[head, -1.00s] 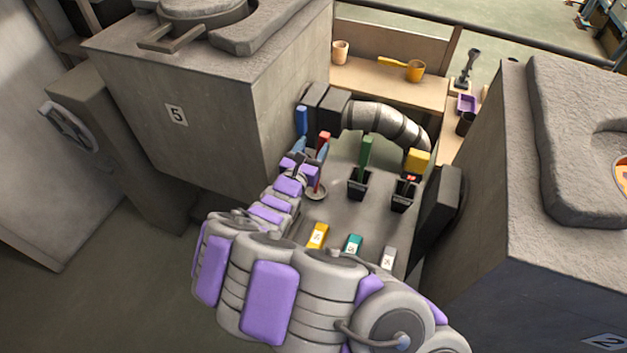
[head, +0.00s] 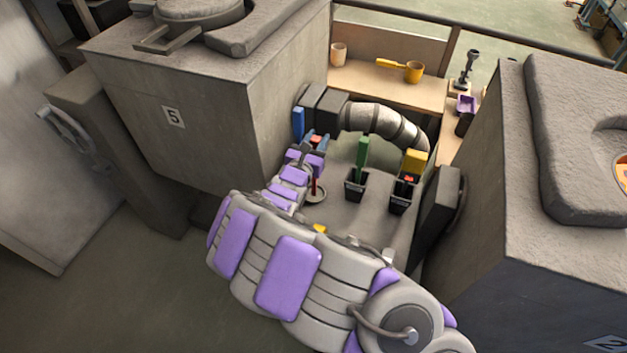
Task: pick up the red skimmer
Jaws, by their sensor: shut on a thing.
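The red skimmer (head: 315,186) stands upright at the left of the grey work surface between the two furnace blocks. Its lower end is at a small round grey dish or disc (head: 318,197); I cannot tell whether that is its head or a holder. The red top of its handle shows between the blue-grey fingertips of my gripper (head: 317,139). My gripper is shut on the handle near its top. My purple-and-grey arm comes from the lower right and hides part of the shaft and the front of the surface.
A blue-handled tool (head: 298,123) stands close behind my gripper, to its left. A green-handled tool (head: 363,155) and a yellow-topped tool (head: 414,161) stand in black holders to the right. A curved metal duct (head: 385,122) lies behind. Furnace block 5 (head: 200,110) is close on the left.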

